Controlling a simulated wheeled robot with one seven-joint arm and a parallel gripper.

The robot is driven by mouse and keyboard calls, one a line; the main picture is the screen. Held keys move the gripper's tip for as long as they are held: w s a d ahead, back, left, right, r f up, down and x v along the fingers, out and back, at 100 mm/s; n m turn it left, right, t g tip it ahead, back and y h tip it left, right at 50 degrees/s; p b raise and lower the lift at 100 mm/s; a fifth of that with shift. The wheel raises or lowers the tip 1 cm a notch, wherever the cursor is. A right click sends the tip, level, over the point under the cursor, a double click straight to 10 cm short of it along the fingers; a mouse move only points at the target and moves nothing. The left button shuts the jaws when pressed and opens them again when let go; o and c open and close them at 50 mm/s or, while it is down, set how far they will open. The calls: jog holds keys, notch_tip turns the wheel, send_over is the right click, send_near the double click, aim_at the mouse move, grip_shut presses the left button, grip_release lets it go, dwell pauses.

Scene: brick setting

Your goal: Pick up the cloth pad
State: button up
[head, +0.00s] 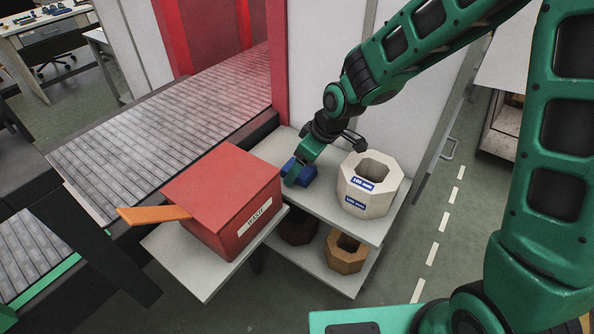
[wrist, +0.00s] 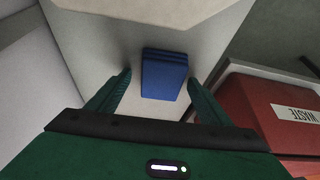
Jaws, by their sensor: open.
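The cloth pad (wrist: 164,77) is a blue, folded, layered block lying on a pale shelf surface. In the wrist view it sits between and slightly beyond the two fingertips of my gripper (wrist: 160,82). The fingers are open, one on each side of it, with a gap on both sides. In the head view my gripper (head: 292,180) points down at the pad (head: 306,174), which is partly hidden behind the fingers. I cannot tell the exact height of the fingertips above the shelf.
The red WASTE box (head: 225,200), with an orange piece (head: 150,214) sticking out, stands close left of the pad. A cream octagonal ring (head: 369,184) marked 100 mm stands to the right. Brown rings (head: 346,252) sit on the lower shelf. A pale wall rises behind.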

jog(key=c, duration=1.1)
jog(key=shift+c, duration=0.2)
notch_tip(320, 180, up, 10)
